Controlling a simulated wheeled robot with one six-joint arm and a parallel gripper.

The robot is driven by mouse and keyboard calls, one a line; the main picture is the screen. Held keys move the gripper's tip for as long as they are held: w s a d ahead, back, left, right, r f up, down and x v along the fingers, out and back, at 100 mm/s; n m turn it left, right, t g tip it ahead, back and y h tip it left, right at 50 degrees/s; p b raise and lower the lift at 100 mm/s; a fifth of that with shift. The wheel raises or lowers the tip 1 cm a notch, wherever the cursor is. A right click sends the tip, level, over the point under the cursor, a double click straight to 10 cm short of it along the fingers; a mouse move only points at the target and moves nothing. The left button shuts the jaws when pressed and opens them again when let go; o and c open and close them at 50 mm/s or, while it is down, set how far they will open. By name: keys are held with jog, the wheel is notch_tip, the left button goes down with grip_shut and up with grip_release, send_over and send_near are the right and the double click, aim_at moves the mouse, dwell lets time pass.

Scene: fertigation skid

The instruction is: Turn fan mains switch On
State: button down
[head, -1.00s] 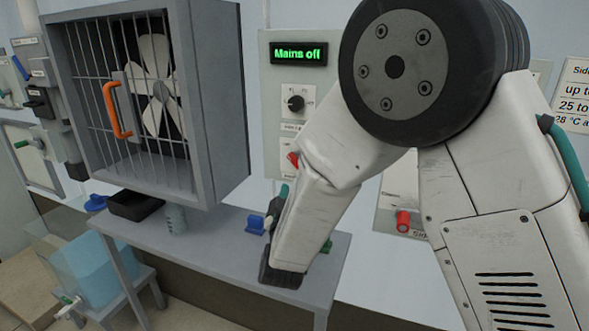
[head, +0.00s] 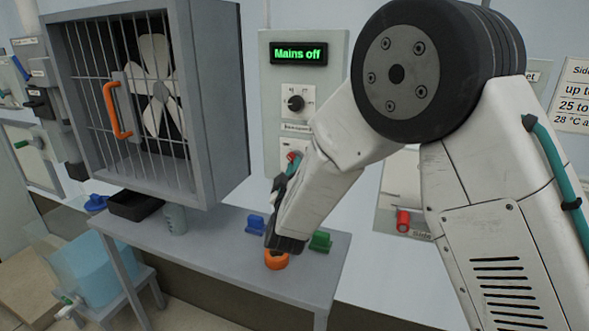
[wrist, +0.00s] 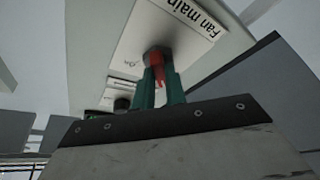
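The fan mains switch has a red handle (head: 292,157) on a pale plate below a black knob; the display (head: 299,53) above reads "Mains off". In the wrist view, the red handle (wrist: 157,68) stands out from a plate (wrist: 160,35) whose partly cut-off label reads "Fan main". My gripper (wrist: 160,85) has its two teal fingers on either side of the red handle. I cannot tell whether they press on it. In the head view, my gripper (head: 292,164) is at the switch, and my forearm hides part of the plate.
The caged fan (head: 155,90) with an orange handle stands left of the panel. Below, a grey bench (head: 215,250) carries a blue block (head: 255,224), an orange ring-like piece (head: 276,259) and a green block (head: 320,241). A black knob (head: 296,103) sits above the switch.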

jog(key=shift+m, duration=0.4)
jog(key=shift+w+a+m+g+h, duration=0.2)
jog(key=shift+m+g+h, duration=0.45)
jog(key=shift+m+h, duration=2.35)
jog(key=shift+s+a+m+g+h, duration=0.1)
jog(key=shift+a+m+g+h, duration=0.45)
jog(key=shift+m, duration=4.65)
jog(key=shift+w+a+m+g+h, duration=0.15)
jog(key=shift+m+g+h, duration=0.65)
jog(key=shift+m+h, duration=2.25)
jog(key=shift+d+m+y, duration=0.1)
jog(key=shift+m+y, duration=0.9)
jog(key=shift+m, duration=0.25)
jog(key=c, duration=1.4)
grip_release()
jog(key=shift+c, duration=0.2)
jog(key=v, duration=0.7)
jog(key=shift+s+a, duration=0.25)
jog(key=shift+s, duration=0.05)
